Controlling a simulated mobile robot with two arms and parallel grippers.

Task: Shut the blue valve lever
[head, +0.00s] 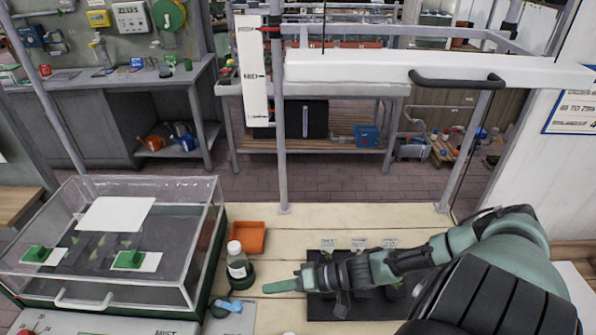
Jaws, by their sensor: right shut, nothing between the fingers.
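The blue valve lever (227,305) is a small light-blue handle low in the picture, on a flat light-grey plate right of the clear glass-sided box. It lies roughly level, with a rounder blue end at its left. My right gripper (280,286) comes in from the right, its green fingers together and pointing left. Its tip is to the right of the lever and a little higher in the picture, apart from it. Nothing shows between the fingers. My left gripper is not in view.
A capped bottle (237,264) stands just behind the lever, with an orange tray (249,238) beyond it. The glass box (190,255) fills the left. A dark labelled tray (345,310) lies under my right arm. A white sash with a black handle (456,78) hangs above.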

